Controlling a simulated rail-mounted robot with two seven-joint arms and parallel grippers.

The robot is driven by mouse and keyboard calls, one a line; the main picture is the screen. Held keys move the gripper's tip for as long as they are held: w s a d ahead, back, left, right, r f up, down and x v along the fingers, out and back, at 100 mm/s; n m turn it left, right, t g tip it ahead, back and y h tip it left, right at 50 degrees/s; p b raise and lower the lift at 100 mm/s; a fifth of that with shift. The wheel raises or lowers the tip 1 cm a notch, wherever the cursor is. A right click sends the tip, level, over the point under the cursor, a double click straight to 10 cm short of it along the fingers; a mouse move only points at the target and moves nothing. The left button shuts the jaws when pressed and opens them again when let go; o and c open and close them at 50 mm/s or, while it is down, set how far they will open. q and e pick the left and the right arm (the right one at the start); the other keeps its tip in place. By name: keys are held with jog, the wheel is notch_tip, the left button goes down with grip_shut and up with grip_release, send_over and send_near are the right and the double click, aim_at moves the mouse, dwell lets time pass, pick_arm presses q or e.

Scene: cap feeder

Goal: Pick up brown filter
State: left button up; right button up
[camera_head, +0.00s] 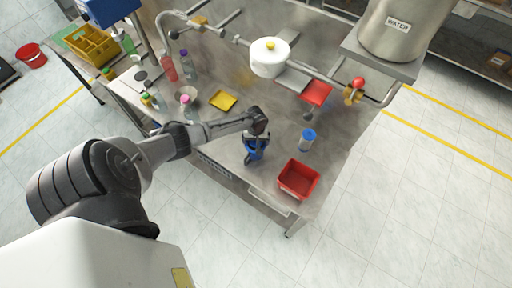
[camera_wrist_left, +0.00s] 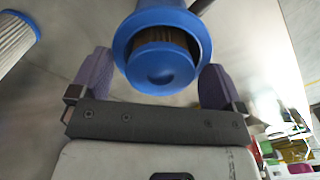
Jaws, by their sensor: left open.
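The brown filter, with blue end caps and brown pleats, shows in the left wrist view (camera_wrist_left: 163,48) between the two purple-grey fingers of my left gripper (camera_wrist_left: 154,82). The fingers are open, one on each side of its blue cap, and I cannot tell whether either touches it. In the head view my left gripper (camera_head: 254,157) is low over the front of the steel table, with blue of the filter showing at it; most of the filter is hidden by my wrist. My right gripper is in neither view.
A white filter with a blue cap (camera_head: 307,139) stands to the right. A red bin (camera_head: 298,180) is near the table's front right corner. A yellow tray (camera_head: 222,101), a bowl (camera_head: 187,94) and several bottles stand left. A red tray (camera_head: 316,93) lies farther back.

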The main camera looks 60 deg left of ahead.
pick_arm(q)
jog(key=c, duration=1.3)
jog(key=shift+r, duration=0.1)
